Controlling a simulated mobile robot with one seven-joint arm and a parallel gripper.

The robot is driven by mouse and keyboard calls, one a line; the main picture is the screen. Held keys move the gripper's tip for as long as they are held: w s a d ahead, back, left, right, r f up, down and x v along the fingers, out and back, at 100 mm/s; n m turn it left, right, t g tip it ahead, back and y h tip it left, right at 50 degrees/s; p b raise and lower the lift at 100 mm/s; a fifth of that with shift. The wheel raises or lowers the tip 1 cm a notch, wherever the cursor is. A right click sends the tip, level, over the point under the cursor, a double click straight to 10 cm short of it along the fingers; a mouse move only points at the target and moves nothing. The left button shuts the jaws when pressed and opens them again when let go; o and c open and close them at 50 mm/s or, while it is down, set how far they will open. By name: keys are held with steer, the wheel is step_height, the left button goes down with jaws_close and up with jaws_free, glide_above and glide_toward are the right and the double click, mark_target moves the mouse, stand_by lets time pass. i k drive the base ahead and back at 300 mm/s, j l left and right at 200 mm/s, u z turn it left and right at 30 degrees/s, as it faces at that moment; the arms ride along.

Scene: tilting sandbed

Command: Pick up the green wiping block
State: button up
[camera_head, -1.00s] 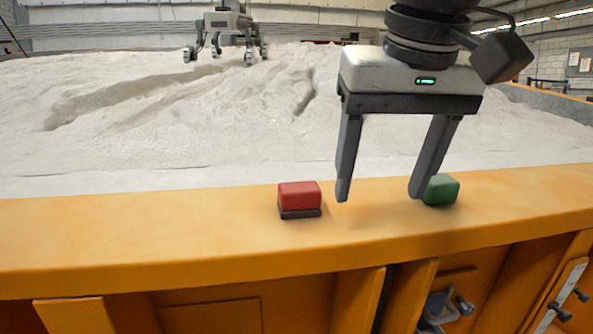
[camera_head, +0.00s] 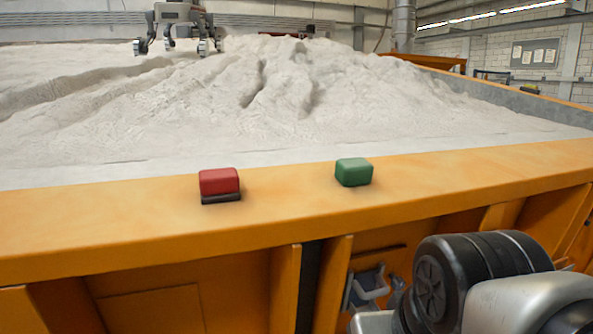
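The green wiping block (camera_head: 353,172) is a small rounded block. It rests on the flat orange rim of the sandbed (camera_head: 120,219), right of the middle of the view, with nothing touching it. My gripper is out of the picture. Only a part of my arm shows at the bottom right, in front of the sandbed's side and below the rim.
A red block with a dark base (camera_head: 219,184) stands on the same rim, left of the green block with a clear gap between. Pale sand (camera_head: 300,95) fills the bed behind. A wheeled rover (camera_head: 178,27) stands on the sand at the back left.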

mark_target(350, 172)
steer(key=i+l+u, duration=0.15)
steer(key=u, duration=0.2)
steer(key=i+l+u, duration=0.1)
steer(key=l+u, duration=0.2)
steer(key=i+l+u, duration=0.1)
steer(key=u, duration=0.25)
steer(key=k+l+u, duration=0.1)
steer(key=k+j, duration=0.15)
steer(key=z, duration=0.05)
